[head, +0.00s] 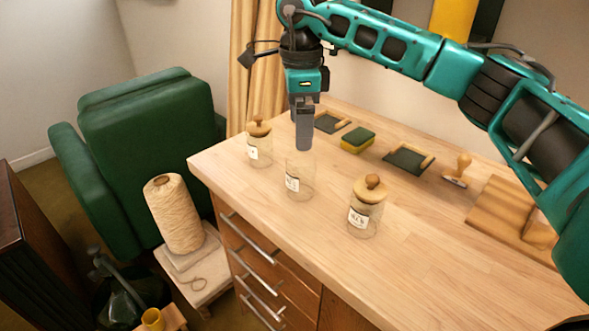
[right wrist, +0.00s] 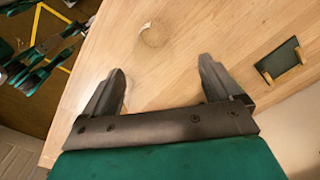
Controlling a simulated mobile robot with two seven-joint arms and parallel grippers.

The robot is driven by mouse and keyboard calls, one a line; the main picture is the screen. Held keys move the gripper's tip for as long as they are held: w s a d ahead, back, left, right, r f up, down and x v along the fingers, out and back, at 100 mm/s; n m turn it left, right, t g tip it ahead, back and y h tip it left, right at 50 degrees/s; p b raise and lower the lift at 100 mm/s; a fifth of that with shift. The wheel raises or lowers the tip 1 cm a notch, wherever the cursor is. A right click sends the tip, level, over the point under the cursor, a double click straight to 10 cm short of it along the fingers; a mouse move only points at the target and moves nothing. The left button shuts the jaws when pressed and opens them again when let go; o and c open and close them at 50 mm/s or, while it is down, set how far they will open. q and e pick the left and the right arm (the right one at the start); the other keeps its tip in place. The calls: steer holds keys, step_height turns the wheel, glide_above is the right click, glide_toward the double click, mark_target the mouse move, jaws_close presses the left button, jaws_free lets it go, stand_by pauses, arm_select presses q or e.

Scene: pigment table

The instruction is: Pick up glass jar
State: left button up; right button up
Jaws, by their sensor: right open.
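Three labelled glass jars stand on the wooden table in the head view. The left jar (head: 259,150) and the right jar (head: 366,217) have wooden knobbed lids. The middle jar (head: 299,182) stands between them; its top is partly behind my right gripper and I see no lid on it. My right gripper (head: 304,146) points down at the middle jar's top; whether it touches the glass I cannot tell.
A sponge (head: 357,140), dark trays (head: 408,161), a wooden stamp (head: 458,170) and a wooden block (head: 506,208) lie along the back and right. A green armchair (head: 150,140) and a twine spool (head: 173,213) stand left.

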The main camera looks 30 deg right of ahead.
mark_target(301, 175)
steer(key=f, duration=0.8)
steer(key=s+f, duration=0.1)
steer(key=f, duration=0.3)
steer(key=shift+a, duration=0.1)
steer(key=shift+c, duration=0.3)
steer(key=shift+w+r, duration=0.1)
steer(key=c, duration=1.2)
